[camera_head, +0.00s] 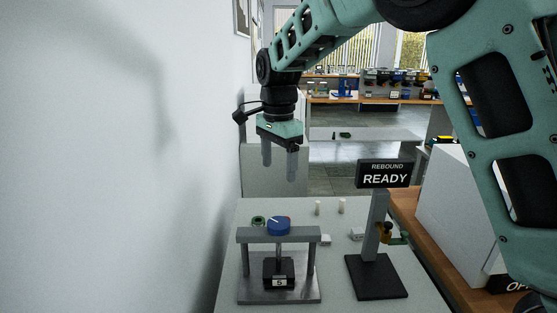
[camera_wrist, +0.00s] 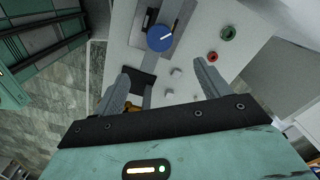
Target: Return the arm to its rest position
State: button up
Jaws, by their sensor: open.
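My arm reaches in from the upper right in the head view, and my gripper (camera_head: 279,163) hangs from it, fingers pointing down. The gripper is open and empty, above the bench and clear of the press. The wrist view shows the two fingers (camera_wrist: 163,85) spread apart with nothing between them. Below is a small press (camera_head: 278,236) with a blue knob (camera_head: 279,226) on top and a dark block marked 5 (camera_head: 279,273) under its bar. The blue knob also shows in the wrist view (camera_wrist: 160,38).
A stand with a sign reading "REBOUND READY" (camera_head: 385,174) rises right of the press. Small white pieces (camera_head: 341,206) and a green-ringed button (camera_head: 258,221) lie behind. A white wall (camera_head: 120,160) is close on the left. A grey box (camera_head: 462,215) stands at right.

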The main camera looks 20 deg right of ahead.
jog(key=shift+r, duration=0.9)
